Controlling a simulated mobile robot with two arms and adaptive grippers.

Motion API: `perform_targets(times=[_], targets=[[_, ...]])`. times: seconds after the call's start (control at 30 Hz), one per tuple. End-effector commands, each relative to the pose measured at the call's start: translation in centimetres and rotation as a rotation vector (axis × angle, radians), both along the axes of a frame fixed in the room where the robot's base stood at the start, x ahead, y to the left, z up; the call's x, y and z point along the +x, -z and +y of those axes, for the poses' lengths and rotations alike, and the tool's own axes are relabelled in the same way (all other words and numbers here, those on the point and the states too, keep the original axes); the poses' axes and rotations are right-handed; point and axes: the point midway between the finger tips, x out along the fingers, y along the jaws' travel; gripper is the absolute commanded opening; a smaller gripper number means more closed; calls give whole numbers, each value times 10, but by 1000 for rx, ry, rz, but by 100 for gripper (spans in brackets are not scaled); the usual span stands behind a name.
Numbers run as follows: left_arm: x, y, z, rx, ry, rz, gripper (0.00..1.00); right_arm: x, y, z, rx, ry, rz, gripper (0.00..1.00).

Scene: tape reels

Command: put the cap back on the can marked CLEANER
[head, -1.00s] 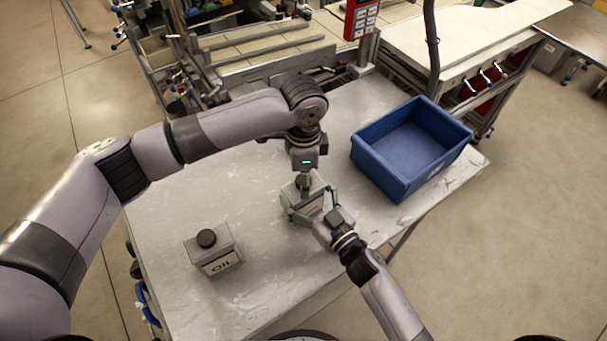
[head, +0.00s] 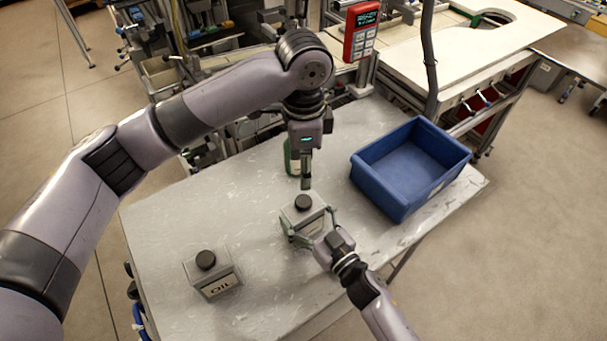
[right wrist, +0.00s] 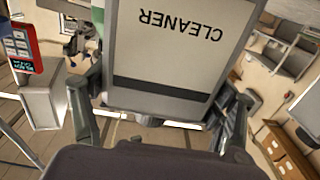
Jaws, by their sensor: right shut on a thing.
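The can marked CLEANER (head: 301,220) stands at the middle of the table, with a black cap (head: 302,202) sitting on its top. My right gripper (head: 309,227) is shut around the can's sides from the front right. My left gripper (head: 306,172) hangs just above and behind the cap, apart from it. Its fingers are seen edge-on, so I cannot tell whether they are open.
A grey can marked OIL (head: 214,282) with its own black cap (head: 206,260) stands at the front left. A blue bin (head: 392,204) is at the right. A green object (head: 291,158) is partly hidden behind my left gripper. The table (head: 165,220) is clear at left.

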Motion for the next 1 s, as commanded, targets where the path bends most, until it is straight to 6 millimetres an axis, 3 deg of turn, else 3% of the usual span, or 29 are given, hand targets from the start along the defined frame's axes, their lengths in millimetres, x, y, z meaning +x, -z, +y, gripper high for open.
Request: perform_targets(times=[0.33,0.37,0.67,1.0], targets=[[0,-5,0,0,0,0,54,0,0,0,0,0,0,1],[0,-4,0,0,0,0,54,0,0,0,0,0,0,81],[0,-4,0,0,0,0,54,0,0,0,0,0,0,100],[0,-4,0,0,0,0,54,-1,0,-1,-1,0,1,100]])
